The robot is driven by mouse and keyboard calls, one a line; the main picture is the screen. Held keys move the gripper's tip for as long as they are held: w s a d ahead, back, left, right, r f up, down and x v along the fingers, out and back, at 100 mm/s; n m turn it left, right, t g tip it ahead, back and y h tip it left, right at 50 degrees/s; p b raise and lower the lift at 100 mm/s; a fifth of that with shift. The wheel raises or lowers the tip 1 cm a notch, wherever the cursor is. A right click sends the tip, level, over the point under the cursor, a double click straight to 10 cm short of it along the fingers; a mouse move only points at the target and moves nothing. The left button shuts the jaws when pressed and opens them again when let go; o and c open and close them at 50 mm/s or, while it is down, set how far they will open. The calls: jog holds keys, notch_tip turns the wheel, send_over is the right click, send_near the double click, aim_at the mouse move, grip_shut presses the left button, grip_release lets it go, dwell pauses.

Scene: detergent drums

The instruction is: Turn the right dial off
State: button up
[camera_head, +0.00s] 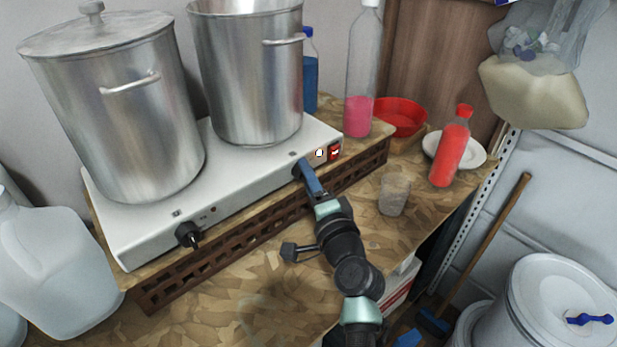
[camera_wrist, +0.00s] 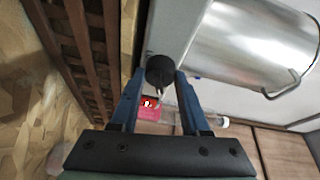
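The right dial (camera_wrist: 160,72) is a round black knob on the front of the white hot plate (camera_head: 142,240). In the wrist view it sits between the tips of my gripper (camera_wrist: 160,80). The two blue fingers stand apart, one on each side of the knob, with what look like narrow gaps; contact is hard to tell. In the head view my gripper (camera_head: 301,168) reaches the front right of the hot plate and hides the right dial. The left dial (camera_head: 188,235), also black, is in plain view at the front left.
Two steel pots, left (camera_head: 125,110) and right (camera_head: 246,75), stand on the plate. A red switch (camera_head: 334,152) sits right of my gripper and shows in the wrist view (camera_wrist: 150,104). A clear cup (camera_head: 394,194) and red bottle (camera_head: 450,150) stand to the right.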

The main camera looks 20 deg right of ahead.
grip_shut()
jog(key=shift+f, duration=0.1)
jog(key=shift+f+b, duration=0.1)
jog(key=shift+b, duration=0.6)
jog(key=n+t+y+b, duration=0.1)
jog(key=n+b, duration=0.4)
jog(key=b, duration=0.7)
jog(key=n+t+y+b, duration=0.1)
jog(key=n+b, duration=0.4)
jog(key=b, duration=0.7)
jog(key=n+t+y+b, duration=0.1)
jog(key=n+y+b, duration=0.2)
jog(key=b, duration=0.9)
jog(key=shift+d+f+n+t, duration=0.1)
jog(key=shift+f+n+t, duration=0.05)
jog(key=shift+n, duration=0.65)
jog(key=shift+d+f+n+t, duration=0.1)
jog(key=shift+f+n+t, duration=0.05)
jog(key=shift+n, duration=0.65)
jog(key=shift+r+n+y+b, duration=0.15)
jog(key=shift+n+y+b, duration=0.15)
jog(key=shift+n+b, duration=0.15)
